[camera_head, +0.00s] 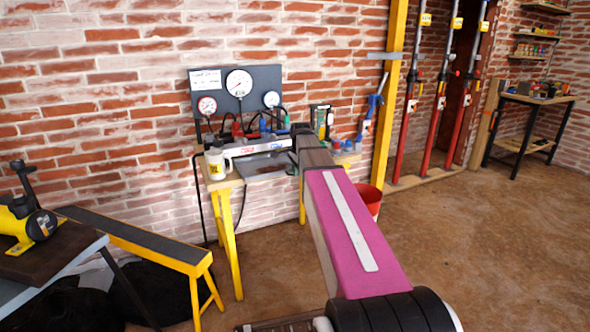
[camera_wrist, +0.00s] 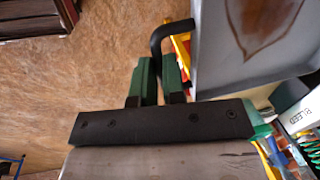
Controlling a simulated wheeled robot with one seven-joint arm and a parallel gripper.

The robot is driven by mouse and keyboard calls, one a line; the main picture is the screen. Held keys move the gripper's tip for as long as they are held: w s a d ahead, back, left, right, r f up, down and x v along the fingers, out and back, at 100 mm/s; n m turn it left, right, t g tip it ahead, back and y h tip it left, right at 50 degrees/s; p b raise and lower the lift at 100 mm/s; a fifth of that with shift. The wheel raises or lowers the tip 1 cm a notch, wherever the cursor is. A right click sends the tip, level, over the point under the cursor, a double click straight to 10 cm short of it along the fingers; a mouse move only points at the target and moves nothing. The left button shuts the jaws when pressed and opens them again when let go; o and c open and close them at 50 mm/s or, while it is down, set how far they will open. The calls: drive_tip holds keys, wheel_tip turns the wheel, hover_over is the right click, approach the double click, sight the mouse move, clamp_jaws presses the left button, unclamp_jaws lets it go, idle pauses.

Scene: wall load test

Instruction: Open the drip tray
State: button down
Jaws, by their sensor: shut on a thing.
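The drip tray (camera_wrist: 225,75) is a grey metal tray with a brown stain on its floor, at the upper right of the wrist view. A bent black handle (camera_wrist: 172,30) stands at the tray's left edge. My gripper (camera_wrist: 158,80) has green fingers closed on this handle, one on each side. In the head view the grey tray (camera_head: 262,166) shows at the workbench, under the gauge panel. There my arm reaches to the tray's right side and hides the handle and fingertips.
The yellow-legged bench (camera_head: 228,190) carries a white mug (camera_head: 216,164) at its left corner and a gauge panel (camera_head: 238,92) at the back. A red bucket (camera_head: 369,198) stands right of my arm. A yellow trestle (camera_head: 150,243) stands at left. Floor at right is clear.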

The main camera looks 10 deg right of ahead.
drive_tip(key=c, duration=1.2)
unclamp_jaws()
drive_tip(key=shift+w, duration=0.1)
wheel_tip(320, 180, up, 11)
drive_tip(key=s, duration=0.2)
drive_tip(key=shift+d+f, duration=0.2)
drive_tip(key=shift+d, duration=0.05)
drive_tip(key=shift+f, duration=0.1)
drive_tip(key=s+a+f+n, duration=0.2)
drive_tip(key=s+f+n, duration=0.3)
drive_tip(key=f, duration=0.6)
drive_tip(key=s+a+f+n+g, duration=0.1)
drive_tip(key=s+f+n, duration=0.4)
drive_tip(key=s+f, duration=0.5)
drive_tip(key=s+a+f+n+g, duration=0.1)
drive_tip(key=s+a+f+n, duration=0.3)
drive_tip(key=s+f, duration=0.3)
wheel_tip(320, 180, down, 5)
drive_tip(key=shift+s+r+n, duration=0.15)
drive_tip(key=shift+s+n, duration=0.2)
drive_tip(key=shift+n, duration=0.35)
